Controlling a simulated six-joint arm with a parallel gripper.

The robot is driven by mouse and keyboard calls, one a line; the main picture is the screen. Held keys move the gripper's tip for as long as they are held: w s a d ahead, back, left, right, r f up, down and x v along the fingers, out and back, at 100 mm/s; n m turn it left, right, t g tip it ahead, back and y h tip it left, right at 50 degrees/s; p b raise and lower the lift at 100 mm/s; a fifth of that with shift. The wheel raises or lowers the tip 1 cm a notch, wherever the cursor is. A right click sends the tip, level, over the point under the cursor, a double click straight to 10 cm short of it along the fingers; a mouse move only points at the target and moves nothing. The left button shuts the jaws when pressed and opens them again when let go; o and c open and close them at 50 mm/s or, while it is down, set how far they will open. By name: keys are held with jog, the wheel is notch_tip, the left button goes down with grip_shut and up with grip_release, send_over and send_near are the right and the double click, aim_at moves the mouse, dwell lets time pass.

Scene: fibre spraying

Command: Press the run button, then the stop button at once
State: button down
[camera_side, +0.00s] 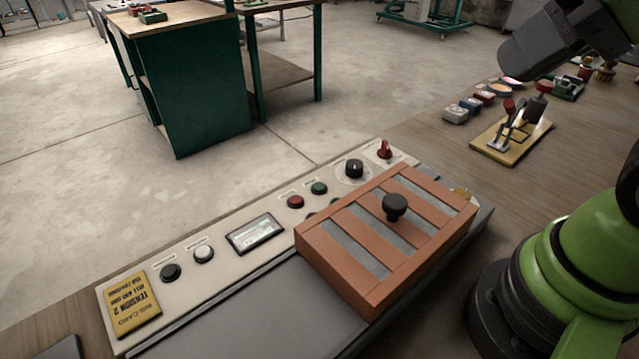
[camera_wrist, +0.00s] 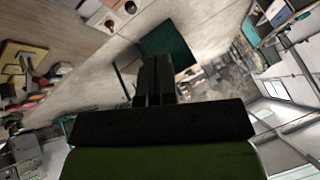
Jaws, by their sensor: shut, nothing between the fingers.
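The cream control panel (camera_side: 215,270) runs along the bench in the side view. It bears a red button (camera_side: 295,201) and a green button (camera_side: 319,188) side by side, and a black button (camera_side: 170,272) and a white button (camera_side: 204,253) nearer the left end. Their labels are too small to read, so I cannot tell which are run and stop. A small screen (camera_side: 256,234) sits between the pairs. My gripper (camera_wrist: 154,62) shows in the wrist view with its dark fingers shut and empty, away from the panel. In the side view its fingertips are not clearly visible.
A slatted wooden cover (camera_side: 366,295) with a black knob lies beside the red and green buttons, partly hiding controls. A black dial (camera_side: 354,169), red switch (camera_side: 384,150) and yellow card (camera_side: 132,303) are on the panel. A lever fixture (camera_side: 490,150) stands farther back.

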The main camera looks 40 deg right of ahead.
dwell(0.3)
jog(key=m+y, duration=0.3)
jog(key=m, duration=3.1)
send_over(321, 184)
notch_tip(321, 184, down, 18)
jog(key=shift+r, duration=0.1)
jog(key=shift+f, duration=4.4)
